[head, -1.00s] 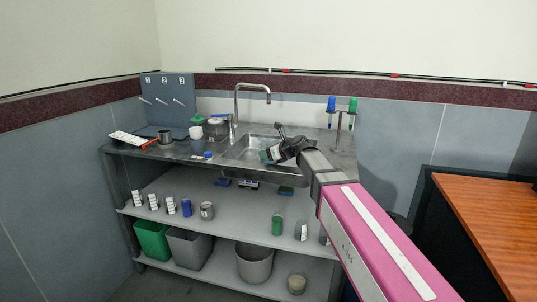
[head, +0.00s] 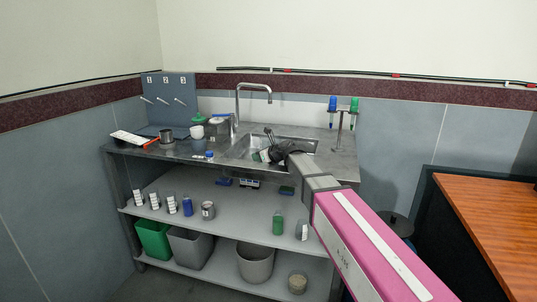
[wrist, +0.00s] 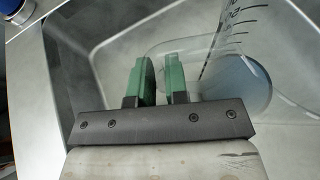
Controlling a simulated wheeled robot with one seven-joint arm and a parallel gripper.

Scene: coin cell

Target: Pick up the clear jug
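The clear jug (wrist: 232,70) shows in the wrist view, inside the sink basin. It is see-through, with dark measuring marks and a pale bluish round bottom, and its clear outline curves toward my fingers. My gripper (wrist: 160,78) has two green fingers with a narrow gap between them. They are right beside the jug's left side and overlap its clear outline. I cannot tell whether part of the jug lies between them. In the head view my gripper (head: 262,156) is down at the sink, and I cannot make out the jug there.
The metal sink (head: 303,145) has a tall faucet (head: 238,103) behind it. A stand with blue and green pipettes (head: 340,118) is at right. Several cans and bins fill the lower shelves.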

